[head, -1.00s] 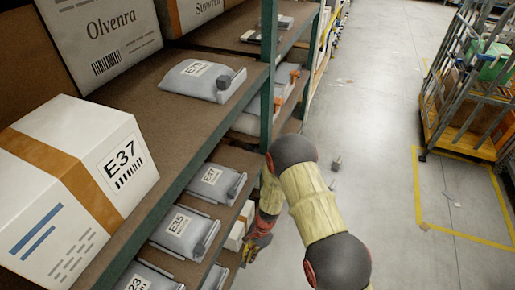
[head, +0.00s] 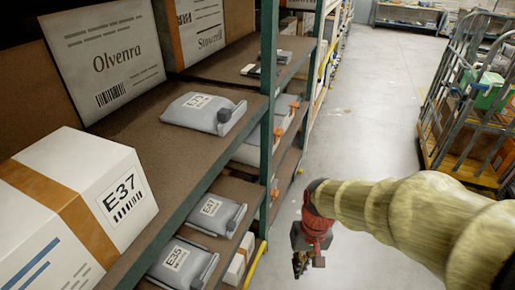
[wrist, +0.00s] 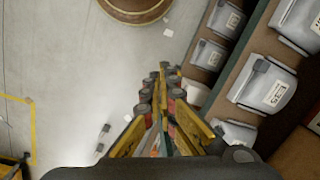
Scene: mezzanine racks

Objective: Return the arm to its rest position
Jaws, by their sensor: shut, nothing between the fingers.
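My gripper (head: 300,264) hangs at the end of my arm over the aisle floor, pointing down, just right of the rack. It is apart from the shelves. In the wrist view my gripper (wrist: 163,75) shows its yellow and black fingers close together, with nothing held. My arm stretches in from the right edge of the head view.
The rack (head: 268,110) on the left holds a white E37 box (head: 75,205), an Olvenra box (head: 105,60) and grey packages (head: 203,112). A metal roll cage (head: 465,100) stands at the right. The aisle floor (head: 375,110) between is mostly clear.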

